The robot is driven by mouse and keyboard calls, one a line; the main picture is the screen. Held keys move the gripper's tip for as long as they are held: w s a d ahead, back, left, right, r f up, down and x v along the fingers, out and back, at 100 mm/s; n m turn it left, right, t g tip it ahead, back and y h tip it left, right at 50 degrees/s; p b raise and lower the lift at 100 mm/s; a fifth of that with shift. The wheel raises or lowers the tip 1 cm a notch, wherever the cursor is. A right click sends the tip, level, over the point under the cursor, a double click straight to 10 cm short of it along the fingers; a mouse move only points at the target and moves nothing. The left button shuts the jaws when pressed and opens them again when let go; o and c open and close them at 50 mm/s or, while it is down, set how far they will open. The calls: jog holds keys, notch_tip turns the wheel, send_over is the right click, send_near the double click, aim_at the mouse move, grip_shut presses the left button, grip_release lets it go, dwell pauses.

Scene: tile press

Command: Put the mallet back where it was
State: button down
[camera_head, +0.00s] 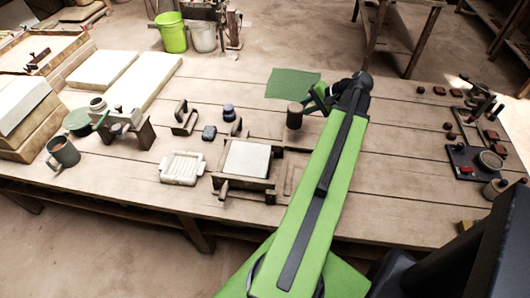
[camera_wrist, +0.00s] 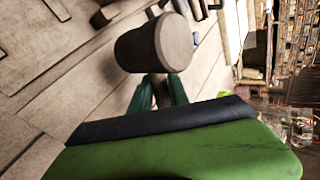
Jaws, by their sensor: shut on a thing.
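The mallet shows in the head view as a dark brown round head (camera_head: 294,116), just left of my gripper (camera_head: 312,102) and in front of the green mat (camera_head: 293,83). In the wrist view the mallet's head (camera_wrist: 150,45) is a thick grey-brown cylinder beyond the fingertips. My gripper's green fingers (camera_wrist: 158,92) are shut on the mallet, with a short part of its handle between them. My arm hides part of the handle in the head view. I cannot tell whether the head touches the table.
The tile press (camera_head: 247,160) with a pale tile is front left of the mallet. Dark tools (camera_head: 470,160) crowd the right end.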

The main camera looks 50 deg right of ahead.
jog(key=b+x, duration=0.2)
jog(key=x, duration=0.2)
jog(key=b+x, duration=0.2)
jog(key=x, duration=0.2)
jog(key=a+b+x, duration=0.1)
jog(key=b+x, duration=0.2)
jog(key=x, duration=0.1)
jog(key=shift+w, duration=0.1)
jog(key=shift+w+a, duration=0.15)
jog(key=shift+w, duration=0.1)
notch_tip(320, 180, down, 4)
jog(key=b, duration=0.4)
jog(key=shift+f, duration=0.2)
jog(key=shift+r, duration=0.2)
jog(key=shift+f, duration=0.1)
jog(key=c, duration=1.5)
grip_release()
jog(key=shift+c, duration=0.2)
